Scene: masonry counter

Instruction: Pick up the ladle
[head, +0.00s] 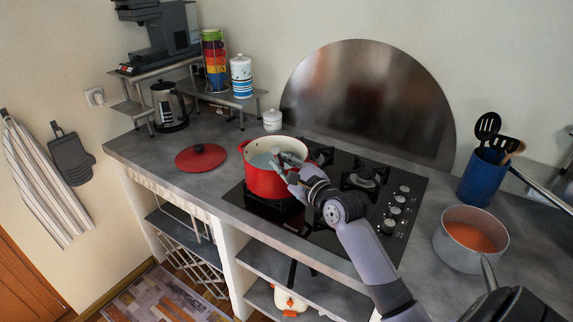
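I cannot make out a ladle for certain. Black-headed utensils (487,127) stand in a blue holder (480,180) at the right; one is slotted. A red pot (268,184) with pale contents stands on the black hob. My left gripper (283,164) is over the pot's right rim, its fingers apart, with nothing clearly held; it hides part of the pot's inside. A dark part of what looks like my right arm or gripper (512,305) shows at the bottom right, cut off by the frame, and its fingers cannot be judged.
A grey pot (470,238) with orange contents stands right of the hob (330,222). A red lid (201,157) lies left of the red pot. A kettle (169,105), small white jar (272,120) and shelf stand behind. The counter at front left is clear.

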